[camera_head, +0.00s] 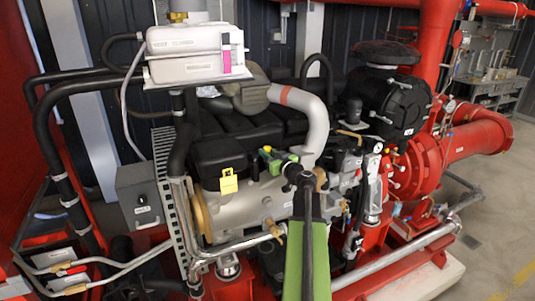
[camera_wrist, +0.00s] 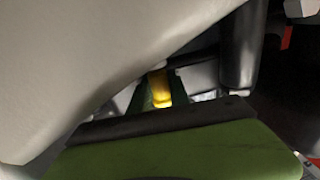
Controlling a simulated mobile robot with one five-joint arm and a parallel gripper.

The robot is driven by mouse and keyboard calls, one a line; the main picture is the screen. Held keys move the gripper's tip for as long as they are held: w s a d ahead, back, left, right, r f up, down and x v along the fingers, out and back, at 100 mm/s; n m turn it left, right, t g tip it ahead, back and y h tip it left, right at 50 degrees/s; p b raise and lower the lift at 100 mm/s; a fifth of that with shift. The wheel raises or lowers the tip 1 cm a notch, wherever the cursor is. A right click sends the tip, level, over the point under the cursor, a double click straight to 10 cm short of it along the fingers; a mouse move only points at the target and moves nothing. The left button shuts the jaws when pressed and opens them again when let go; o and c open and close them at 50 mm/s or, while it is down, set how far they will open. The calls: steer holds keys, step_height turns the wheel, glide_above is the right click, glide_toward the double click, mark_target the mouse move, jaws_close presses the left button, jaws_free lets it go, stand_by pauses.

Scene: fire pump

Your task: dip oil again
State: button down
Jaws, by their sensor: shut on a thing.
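My gripper (camera_head: 268,158), with green parts, is at the end of my arm beside the engine's grey side, in the middle of the head view. In the wrist view it is shut on a small yellow piece (camera_wrist: 161,88), which looks like the dipstick handle. The rest of the dipstick is hidden, so I cannot tell whether it is in its tube. The engine (camera_head: 265,195) stands behind my arm, with a grey side and black covers. A yellow tag (camera_head: 229,184) hangs on the engine to the left of my gripper.
A large curved grey pipe (camera_head: 315,125) rises just above and right of my gripper. A white tank (camera_head: 185,40) stands at upper left. Red pump pipework (camera_head: 435,150) fills the right side. A grey box (camera_head: 138,195) is at left. Open floor shows at far right.

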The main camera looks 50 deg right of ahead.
stand_by(0.3)
step_height(320, 180, up, 9)
steer(key=p, duration=0.9)
steer(key=shift+r, duration=0.1)
steer(key=shift+d, duration=0.2)
steer(key=c, duration=1.6)
jaws_free()
steer(key=o, duration=0.4)
steer(key=shift+s+a, duration=0.1)
steer(key=shift+a, duration=0.05)
steer(key=shift+c, duration=0.2)
steer(key=shift+a, duration=0.1)
